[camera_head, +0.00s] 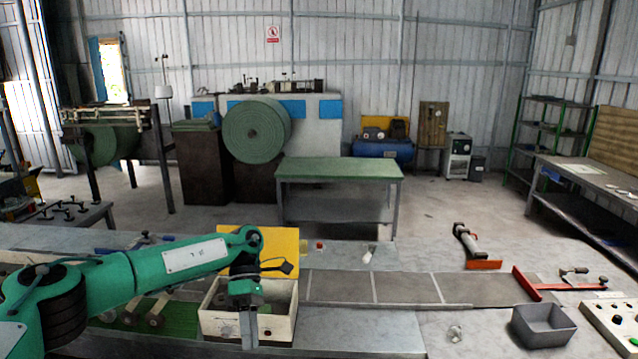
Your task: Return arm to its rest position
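My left arm (150,272) is green and reaches in from the left across the workbench. Its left gripper (249,328) points down in front of the cream box (276,326), with grey fingers that overlap from this angle, so I cannot tell whether they are open or shut. I see nothing held in them. The box has a yellow panel (280,243) raised behind it, and the arm hides part of its inside. My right arm and gripper are not in view.
The bench carries a grey strip (400,288) to the right of the box. A grey open bin (543,326), a red-framed tool (530,284), a clear small item (454,333) and a control panel (612,322) lie at right. A green table (339,169) stands behind.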

